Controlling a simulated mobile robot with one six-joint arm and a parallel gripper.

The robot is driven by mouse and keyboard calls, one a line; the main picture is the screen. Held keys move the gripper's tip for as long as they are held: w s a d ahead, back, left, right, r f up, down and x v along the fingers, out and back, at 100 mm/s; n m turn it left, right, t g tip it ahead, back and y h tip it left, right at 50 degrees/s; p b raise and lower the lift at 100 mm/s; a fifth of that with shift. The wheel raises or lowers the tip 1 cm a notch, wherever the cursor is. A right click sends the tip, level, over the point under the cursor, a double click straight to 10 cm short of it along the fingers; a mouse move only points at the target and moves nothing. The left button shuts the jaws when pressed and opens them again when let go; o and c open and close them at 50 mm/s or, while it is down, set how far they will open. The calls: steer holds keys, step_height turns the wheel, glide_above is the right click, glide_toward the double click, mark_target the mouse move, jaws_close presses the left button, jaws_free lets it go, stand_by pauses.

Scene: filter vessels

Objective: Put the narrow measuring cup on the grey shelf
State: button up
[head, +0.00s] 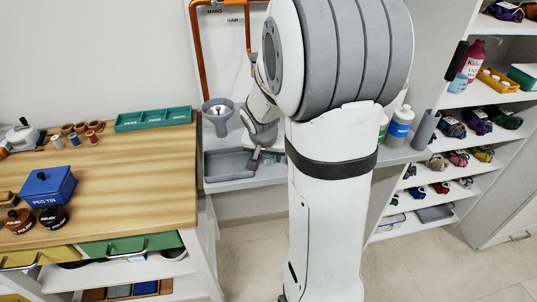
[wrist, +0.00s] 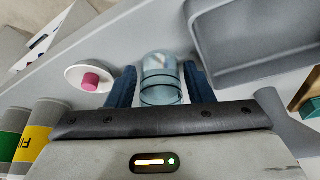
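A clear, bluish cup (wrist: 160,72) with dark rings lies between the two dark blue fingers of my gripper (wrist: 160,85) in the wrist view; it looks like the narrow measuring cup. The fingers are very close to its sides, and I cannot tell if they touch it. A grey surface (wrist: 105,50) lies below and around the cup; it looks like the grey shelf. In the head view my gripper (head: 254,158) is low over this shelf (head: 265,174), beside the tray. The cup cannot be made out there, as my arm hides part of the shelf.
In the wrist view a white dish with a pink piece (wrist: 91,81) is left of my gripper, and the tray wall (wrist: 205,50) is close right. Bottles (head: 400,124) stand right of my arm.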

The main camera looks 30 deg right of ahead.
steer(key=shift+o, duration=0.9)
steer(key=shift+r, duration=0.15)
steer(key=p+v, duration=0.1)
steer(key=v, duration=1.1)
steer(key=s+a+n+y, duration=0.1)
steer(key=s+a+n, duration=0.2)
steer(key=s+a, duration=0.2)
steer(key=s+a+f+n+g+y, duration=0.1)
steer(key=s+a+n, duration=0.3)
steer(key=s, duration=0.6)
steer(key=shift+a+f+n+y, duration=0.3)
steer(key=shift+a+y, duration=0.1)
steer(key=shift+a, duration=0.4)
steer(key=shift+r, duration=0.1)
